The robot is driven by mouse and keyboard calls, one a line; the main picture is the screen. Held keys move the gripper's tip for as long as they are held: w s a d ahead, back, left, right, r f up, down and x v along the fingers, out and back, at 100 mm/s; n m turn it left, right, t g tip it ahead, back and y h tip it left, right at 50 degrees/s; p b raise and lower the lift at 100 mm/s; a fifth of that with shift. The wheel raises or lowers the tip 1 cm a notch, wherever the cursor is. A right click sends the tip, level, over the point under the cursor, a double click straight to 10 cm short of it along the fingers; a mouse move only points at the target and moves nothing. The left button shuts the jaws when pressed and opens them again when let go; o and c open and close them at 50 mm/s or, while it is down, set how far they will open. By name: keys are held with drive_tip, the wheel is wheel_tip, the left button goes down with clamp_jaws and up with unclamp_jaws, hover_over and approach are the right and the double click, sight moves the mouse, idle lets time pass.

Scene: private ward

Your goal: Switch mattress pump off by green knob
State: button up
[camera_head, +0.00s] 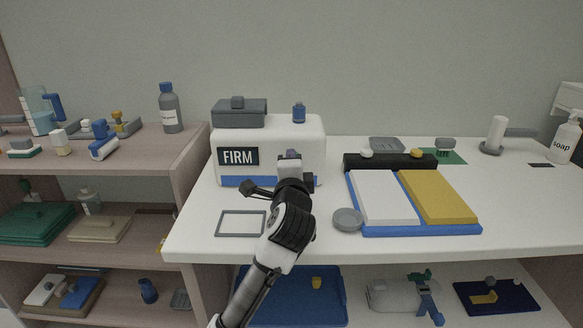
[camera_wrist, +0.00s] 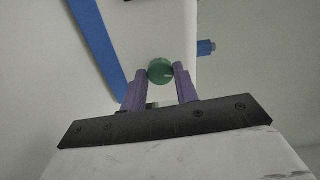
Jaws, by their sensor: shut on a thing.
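The mattress pump (camera_head: 226,133) is a white box with a FIRM label and a blue stripe, on the white table. The green knob (camera_wrist: 160,72) shows in the wrist view between my fingertips, with a small pale mark on it. My gripper (camera_wrist: 161,75) is shut on the knob, with a purple finger on either side. In the head view my gripper (camera_head: 289,165) is at the pump's front right, and my arm hides the knob there. The pump's white body (camera_wrist: 150,30) and blue stripe (camera_wrist: 97,45) fill the upper wrist view.
A grey box (camera_head: 238,116) and a blue knob (camera_head: 299,113) are on the pump's top. A grey frame (camera_head: 241,236) lies in front. A round grey disc (camera_head: 347,219) and a blue tray (camera_head: 420,230) with white and yellow pads are right. Shelves stand left.

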drive_tip(key=shift+f+n, duration=0.1)
drive_tip(key=shift+n, duration=1)
drive_tip(key=o, duration=1)
drive_tip(key=s+b, duration=0.1)
drive_tip(key=s, duration=0.2)
drive_tip(key=s+b, duration=0.1)
drive_tip(key=s, duration=0.3)
drive_tip(key=s+b, duration=0.1)
drive_tip(key=s, duration=0.2)
drive_tip(key=shift+s+f+b, duration=0.25)
drive_tip(key=shift+s+b, duration=0.05)
drive_tip(key=shift+s+f+b, duration=0.1)
drive_tip(key=shift+s+b, duration=0.25)
drive_tip(key=shift+b, duration=0.25)
drive_tip(key=shift+a+b, duration=0.1)
drive_tip(key=shift+b, duration=1.1)
drive_tip(key=shift+s+b, duration=0.25)
drive_tip(key=shift+b, duration=0.95)
